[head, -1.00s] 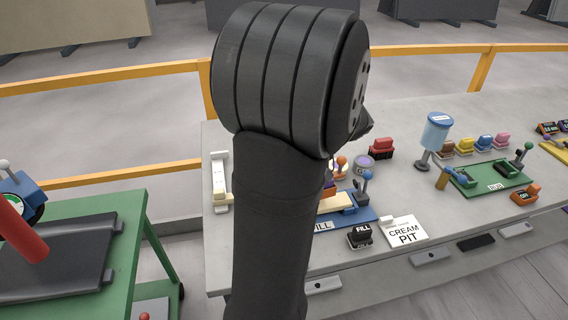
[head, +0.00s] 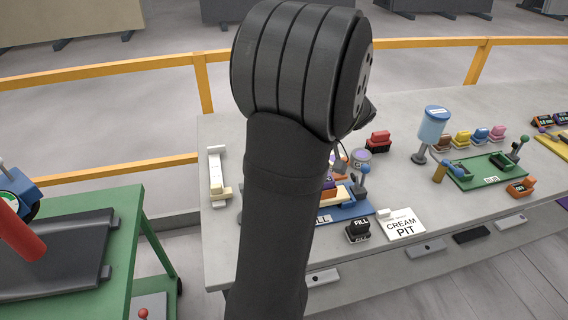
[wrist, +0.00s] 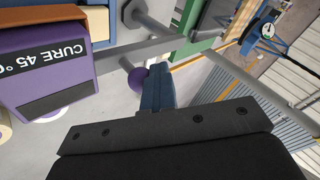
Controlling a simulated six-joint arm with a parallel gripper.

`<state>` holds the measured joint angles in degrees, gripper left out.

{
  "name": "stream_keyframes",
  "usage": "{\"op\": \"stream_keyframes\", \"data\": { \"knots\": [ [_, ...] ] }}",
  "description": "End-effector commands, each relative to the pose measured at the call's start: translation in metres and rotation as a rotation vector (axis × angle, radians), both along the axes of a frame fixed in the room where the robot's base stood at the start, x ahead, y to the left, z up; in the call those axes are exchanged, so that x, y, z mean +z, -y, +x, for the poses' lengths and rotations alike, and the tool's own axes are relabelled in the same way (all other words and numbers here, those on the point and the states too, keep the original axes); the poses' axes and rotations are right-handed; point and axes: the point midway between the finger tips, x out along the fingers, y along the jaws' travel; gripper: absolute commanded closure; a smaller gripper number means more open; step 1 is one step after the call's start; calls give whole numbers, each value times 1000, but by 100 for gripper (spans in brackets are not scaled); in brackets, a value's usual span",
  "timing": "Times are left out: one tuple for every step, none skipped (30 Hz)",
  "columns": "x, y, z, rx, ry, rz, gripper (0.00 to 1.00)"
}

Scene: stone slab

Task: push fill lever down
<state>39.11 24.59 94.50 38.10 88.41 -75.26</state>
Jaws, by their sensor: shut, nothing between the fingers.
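The blue fill station plate (head: 358,210) lies on the stone slab, its "FILL" lettering partly covered by my arm. A lever with a blue knob (head: 363,169) stands upright at its right end. In the wrist view my gripper (wrist: 157,76) is shut and empty, its blue fingers pointing away. A purple ball knob (wrist: 137,79) on a grey rod lies just beside and behind the fingertips; I cannot tell whether they touch. Which knob belongs to the fill lever is unclear. My arm hides the gripper in the head view.
A purple box labelled "CURE 45°" (wrist: 45,65) stands close left of the fingers. A green station (head: 488,170) stands to the right.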

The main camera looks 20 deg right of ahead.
Motion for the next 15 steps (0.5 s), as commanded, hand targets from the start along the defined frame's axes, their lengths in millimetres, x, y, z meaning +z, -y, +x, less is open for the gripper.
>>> {"op": "stream_keyframes", "data": {
  "knots": [
    [-49,215,-5,37,83,-973,100],
    [-48,216,-5,36,84,-967,100],
    [-48,217,-5,36,84,-957,100],
    [-48,218,-6,34,84,-949,100],
    [-48,219,-6,34,83,-942,100],
    [-48,220,-6,34,84,-933,100],
    [-48,220,-6,34,84,-925,100],
    [-48,221,-6,32,84,-915,100],
    [-48,220,-6,31,82,-896,100],
    [-48,218,-6,33,82,-886,100],
    [-48,217,-5,35,82,-880,100],
    [-49,215,-5,38,83,-878,100],
    [-49,214,-5,39,84,-877,100],
    [-49,213,-4,42,85,-877,100],
    [-49,212,-4,43,84,-877,100]
  ]
}}
